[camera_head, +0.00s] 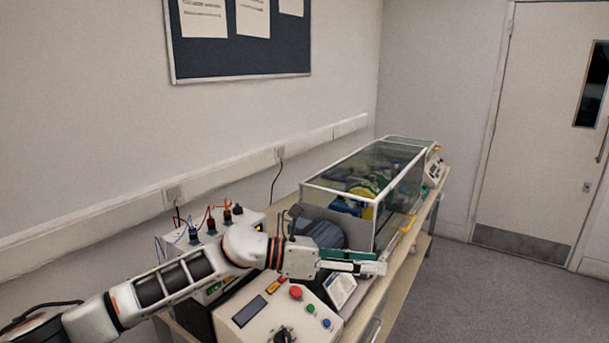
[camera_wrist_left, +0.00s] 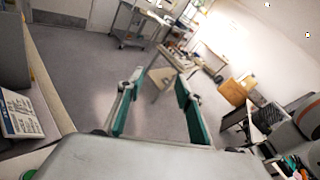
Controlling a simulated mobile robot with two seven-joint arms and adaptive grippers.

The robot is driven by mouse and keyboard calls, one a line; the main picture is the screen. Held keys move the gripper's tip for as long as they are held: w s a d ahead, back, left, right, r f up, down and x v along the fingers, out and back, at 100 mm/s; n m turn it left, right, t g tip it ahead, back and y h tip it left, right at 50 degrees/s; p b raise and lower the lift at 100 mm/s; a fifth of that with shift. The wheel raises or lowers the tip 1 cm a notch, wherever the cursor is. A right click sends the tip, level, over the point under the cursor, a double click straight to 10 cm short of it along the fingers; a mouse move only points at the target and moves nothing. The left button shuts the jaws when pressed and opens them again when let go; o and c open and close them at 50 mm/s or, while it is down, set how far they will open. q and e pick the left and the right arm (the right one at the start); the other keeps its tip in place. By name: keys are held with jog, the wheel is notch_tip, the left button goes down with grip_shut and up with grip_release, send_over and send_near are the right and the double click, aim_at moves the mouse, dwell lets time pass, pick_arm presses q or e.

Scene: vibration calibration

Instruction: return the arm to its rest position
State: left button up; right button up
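My left arm (camera_head: 165,285) reaches in from the lower left, stretched over the bench. My left gripper (camera_head: 372,262) is beside the front end of the glass-cased rig, above the bench's front edge. In the left wrist view the two green-padded fingers of the left gripper (camera_wrist_left: 160,80) stand apart with nothing between them but floor and distant furniture. My right gripper is not in view.
A control box (camera_head: 257,307) with red, green and blue buttons sits beneath my forearm. The glass case (camera_head: 378,165) stands on the bench (camera_head: 424,215) beyond. A power unit with leads (camera_head: 208,225) is behind my arm. Open floor (camera_head: 470,295) lies right, before a door (camera_head: 540,130).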

pick_arm(q)
jog(key=a+r+n+t+h, duration=0.1)
jog(key=a+r+n+t, duration=0.3)
jog(key=n+t, duration=1.05)
jog(key=a+f+n+t+y, duration=0.1)
jog(key=a+f+n+y, duration=0.45)
jog(key=a+n, duration=0.3)
jog(key=a+f+n+t+y, duration=0.2)
jog(key=a+f+n+y, duration=0.3)
jog(key=a+n+y, duration=0.4)
jog(key=s+a+f+n+g+y, duration=0.25)
jog(key=s+a+f, duration=0.25)
jog(key=a+f, duration=0.25)
jog(key=s+a+f+n+g+y, duration=0.2)
jog(key=s+a+f+n+g, duration=0.25)
jog(key=a, duration=0.45)
jog(key=s+a+f+n+g+y, duration=0.1)
jog(key=s+a+f+n+g, duration=0.1)
jog(key=s+a+f, duration=0.5)
jog(key=s+a+f+n+g+y, duration=0.15)
jog(key=s+a, duration=0.25)
jog(key=s, duration=0.7)
jog(key=w+d+f+n+t+h, duration=0.1)
jog(key=d+f+h, duration=0.5)
jog(key=d+f, duration=0.8)
jog(key=shift+w+f+n+t, duration=0.25)
jog(key=shift+f+n+t, duration=0.65)
jog(key=shift+f, duration=0.5)
